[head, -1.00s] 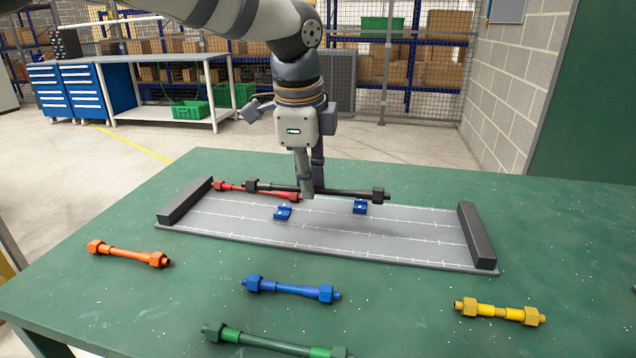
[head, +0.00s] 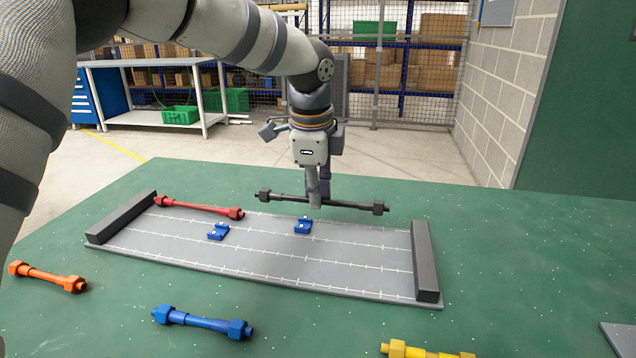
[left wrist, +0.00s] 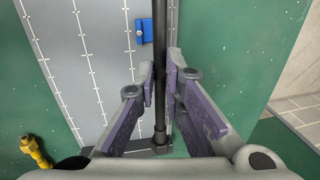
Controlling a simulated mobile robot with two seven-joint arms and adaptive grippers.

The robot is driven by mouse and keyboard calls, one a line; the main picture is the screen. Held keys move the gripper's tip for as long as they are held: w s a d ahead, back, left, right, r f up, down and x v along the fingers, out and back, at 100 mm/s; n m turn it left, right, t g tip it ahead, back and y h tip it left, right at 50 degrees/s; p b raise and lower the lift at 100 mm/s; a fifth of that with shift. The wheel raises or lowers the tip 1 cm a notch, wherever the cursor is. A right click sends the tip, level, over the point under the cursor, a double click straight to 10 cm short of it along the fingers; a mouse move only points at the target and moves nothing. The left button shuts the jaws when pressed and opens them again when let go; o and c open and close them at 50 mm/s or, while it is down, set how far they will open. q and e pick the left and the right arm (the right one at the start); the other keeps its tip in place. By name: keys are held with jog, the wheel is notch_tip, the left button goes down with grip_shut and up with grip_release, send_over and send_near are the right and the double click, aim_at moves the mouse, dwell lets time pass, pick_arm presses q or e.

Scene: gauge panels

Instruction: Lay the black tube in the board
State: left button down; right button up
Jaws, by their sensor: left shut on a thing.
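The black tube (head: 345,205) has a nut-like end on each side. My left gripper (head: 318,193) is shut on it near its middle and holds it level above the far right part of the board. The left wrist view shows the tube (left wrist: 160,70) between the two fingers (left wrist: 163,95). The grey board (head: 290,265) has thin white lines, a dark block at each short end and two small blue holders (head: 218,231) (head: 303,225). The holders look empty. My right gripper is out of view.
A red tube (head: 198,207) lies along the board's far left edge. An orange tube (head: 47,277), a blue tube (head: 202,321) and a yellow tube (head: 425,350) lie on the green table (head: 530,260) in front. The table's right side is mostly clear.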

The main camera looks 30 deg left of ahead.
aim_at(318, 229)
pick_arm(q)
jog(key=shift+f, duration=0.6)
jog(key=shift+f, duration=1.8)
